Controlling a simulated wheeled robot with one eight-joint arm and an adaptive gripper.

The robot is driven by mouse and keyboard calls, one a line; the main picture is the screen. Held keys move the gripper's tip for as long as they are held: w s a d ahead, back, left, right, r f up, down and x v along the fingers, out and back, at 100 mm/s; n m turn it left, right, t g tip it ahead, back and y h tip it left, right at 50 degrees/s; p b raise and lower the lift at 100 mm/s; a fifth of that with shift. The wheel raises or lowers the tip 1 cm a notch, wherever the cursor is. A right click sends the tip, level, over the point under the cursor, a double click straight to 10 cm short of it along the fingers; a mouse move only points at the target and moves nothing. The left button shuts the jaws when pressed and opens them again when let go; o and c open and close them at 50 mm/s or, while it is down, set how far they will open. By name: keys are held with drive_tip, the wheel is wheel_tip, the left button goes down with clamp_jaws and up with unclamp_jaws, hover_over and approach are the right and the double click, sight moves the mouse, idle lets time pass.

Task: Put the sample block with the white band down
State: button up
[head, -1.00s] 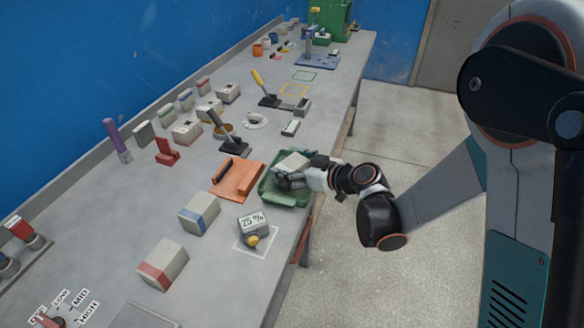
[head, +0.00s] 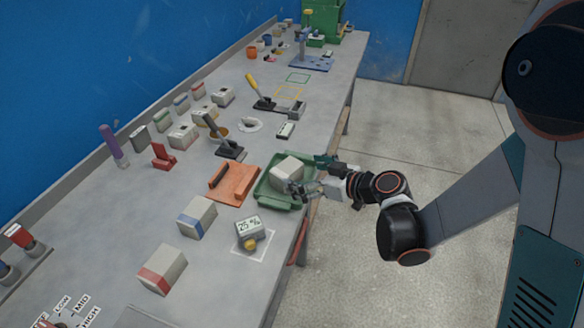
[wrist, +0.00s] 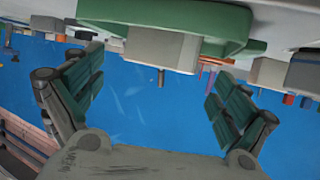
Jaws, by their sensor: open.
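A pale grey-white sample block (head: 286,169) rests in the green tray (head: 275,201) at the table's right edge. I cannot make out a white band on it. My gripper (head: 313,175) is open at the tray's right side, its fingers spread and drawn back from the block. In the wrist view, which is upside down, the open gripper (wrist: 156,72) has nothing between its fingertips. The block (wrist: 162,50) shows beyond them against the green tray (wrist: 240,45).
An orange board (head: 236,184) lies left of the tray. A block with a blue stripe (head: 197,218), one with a red stripe (head: 162,270) and a 25 % display (head: 250,228) stand nearer. Floor is clear right of the table.

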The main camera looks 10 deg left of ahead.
drive_tip(key=w+d+r+m+t+h, duration=0.15)
drive_tip(key=d+r+t, duration=0.3)
drive_tip(key=r, duration=0.45)
drive_tip(key=w+d+r+m+t+y, duration=0.1)
drive_tip(key=w+d+r+m+t, duration=0.15)
drive_tip(key=d+r, duration=0.55)
drive_tip(key=d+r+m+t+h, duration=0.55)
drive_tip(key=d+r+h, duration=0.45)
drive_tip(key=d, duration=0.3)
drive_tip(key=s+d+f+m+g+h, duration=0.4)
drive_tip(key=s+d+f+g, duration=0.2)
drive_tip(key=s+d, duration=0.4)
drive_tip(key=s+a+f+g+y, duration=0.1)
drive_tip(key=s+a+f+g, duration=0.1)
drive_tip(key=s+f, duration=0.2)
drive_tip(key=s+a+f+g+y, duration=0.1)
drive_tip(key=s+a+f+g, duration=0.1)
drive_tip(key=s, duration=0.8)
wheel_tip(320, 180, down, 2)
drive_tip(key=shift+a+n+g+p, duration=0.2)
drive_tip(key=shift+n+g+p, duration=0.25)
drive_tip(key=shift+g, duration=0.4)
drive_tip(key=shift+s, duration=0.1)
